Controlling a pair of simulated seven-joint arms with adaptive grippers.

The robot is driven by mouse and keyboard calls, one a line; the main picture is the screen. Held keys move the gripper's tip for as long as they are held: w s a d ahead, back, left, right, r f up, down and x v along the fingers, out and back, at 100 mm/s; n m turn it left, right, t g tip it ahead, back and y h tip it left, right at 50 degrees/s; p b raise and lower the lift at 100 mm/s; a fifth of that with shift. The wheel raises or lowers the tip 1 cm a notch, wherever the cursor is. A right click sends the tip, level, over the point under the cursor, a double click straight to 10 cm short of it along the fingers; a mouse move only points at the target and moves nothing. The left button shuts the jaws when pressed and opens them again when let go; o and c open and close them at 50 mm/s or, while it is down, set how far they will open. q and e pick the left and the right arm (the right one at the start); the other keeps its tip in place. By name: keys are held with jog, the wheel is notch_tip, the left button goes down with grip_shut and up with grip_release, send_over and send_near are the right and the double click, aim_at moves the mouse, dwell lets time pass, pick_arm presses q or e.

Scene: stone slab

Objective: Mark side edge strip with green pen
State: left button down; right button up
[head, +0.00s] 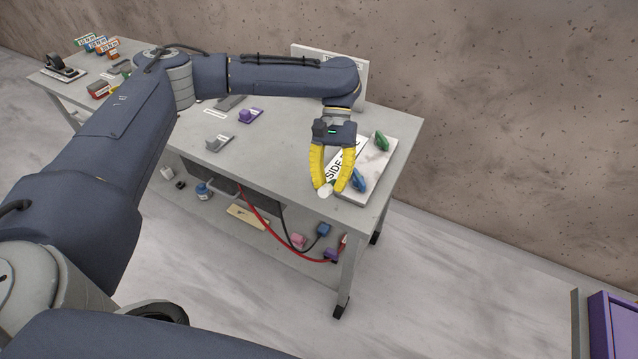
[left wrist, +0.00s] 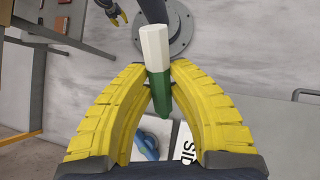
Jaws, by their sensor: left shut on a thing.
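My left gripper (head: 329,189) has yellow fingers shut on a pen at the right end of the table. In the left wrist view the green pen (left wrist: 160,92) has a green body and a white end, and sits between the fingertips of the left gripper (left wrist: 159,82). A white strip with the lettering "SIDE" (head: 343,164) lies on a pale board (head: 378,163) behind and beside the fingers. Its letters also show in the left wrist view (left wrist: 183,150). I cannot tell whether the pen touches it. A small yellow-tipped gripper (left wrist: 115,12), likely my right one, appears far off.
A green piece (head: 381,141) and a blue piece (head: 358,180) sit on the board. A purple holder (head: 250,115) and a grey one (head: 219,144) stand left on the table (head: 275,150). An upright white panel (head: 361,70) stands behind. Cables and several items are on the lower shelf.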

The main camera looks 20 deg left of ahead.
pick_arm(q)
jog(key=w+d+r+n+t+h, duration=0.1)
jog(key=w+d+r+n+h, duration=0.15)
jog(key=w+h, duration=0.4)
jog(key=w+a+f+n+t+h, duration=0.2)
jog(key=w+a+n+t+h, duration=0.1)
jog(key=w, duration=0.7)
jog(key=shift+w+a+n+t, duration=0.4)
jog(key=shift+a+n+t, duration=0.45)
jog(key=shift+a+t, duration=0.15)
jog(key=shift+f, duration=2.85)
jog(key=shift+f, duration=0.6)
jog(key=shift+s+d, duration=0.25)
jog(key=shift+s, duration=0.25)
jog(key=shift+s+d, duration=0.2)
jog(key=shift+s, duration=0.3)
dwell(0.9)
